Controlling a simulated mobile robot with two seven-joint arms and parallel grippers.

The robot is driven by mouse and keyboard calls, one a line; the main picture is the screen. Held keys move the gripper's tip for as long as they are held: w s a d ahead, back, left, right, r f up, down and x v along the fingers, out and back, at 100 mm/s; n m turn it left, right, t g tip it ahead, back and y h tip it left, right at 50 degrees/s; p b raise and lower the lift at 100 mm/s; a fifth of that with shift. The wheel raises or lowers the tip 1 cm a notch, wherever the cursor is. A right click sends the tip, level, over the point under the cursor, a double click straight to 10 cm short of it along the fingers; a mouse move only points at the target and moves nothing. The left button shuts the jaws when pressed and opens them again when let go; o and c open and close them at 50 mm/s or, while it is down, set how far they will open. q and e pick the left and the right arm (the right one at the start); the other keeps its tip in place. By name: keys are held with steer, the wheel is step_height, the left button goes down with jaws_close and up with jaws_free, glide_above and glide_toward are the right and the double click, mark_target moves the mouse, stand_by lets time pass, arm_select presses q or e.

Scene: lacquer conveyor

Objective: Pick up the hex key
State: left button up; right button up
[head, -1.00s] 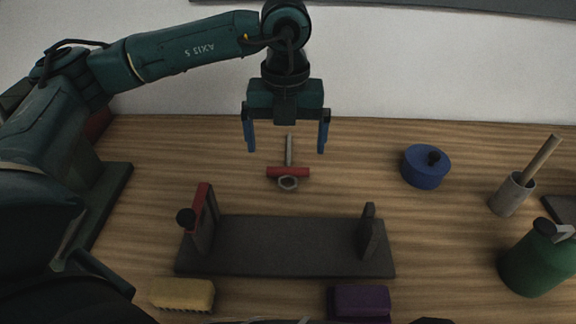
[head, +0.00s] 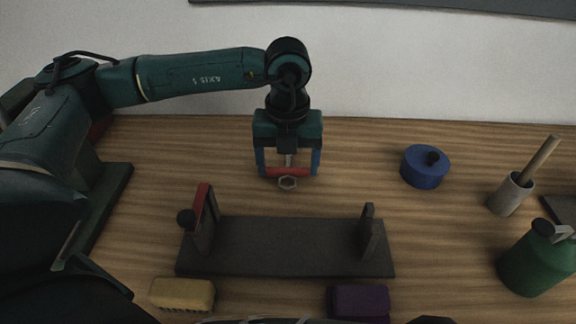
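The hex key (head: 288,171) lies on the wooden table below my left arm in the head view. It has a red crossbar, a grey shaft pointing to the back and a grey hexagonal end towards me. My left gripper (head: 288,168) points down over it, with one blue finger at each end of the red bar. The fingers look closed against the bar ends, and the key appears to be still on the table. The gripper body hides part of the shaft. My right gripper is not in view.
A dark fixture (head: 285,247) with two uprights and a red lever stands in front of the key. Yellow (head: 182,294) and purple (head: 360,302) blocks lie in front.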

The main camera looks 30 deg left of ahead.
mark_target(288, 167)
arm_select(q)
steer(key=c, duration=0.6)
steer(key=shift+r, duration=0.1)
step_height(288, 167, up, 10)
steer(key=shift+f, duration=0.1)
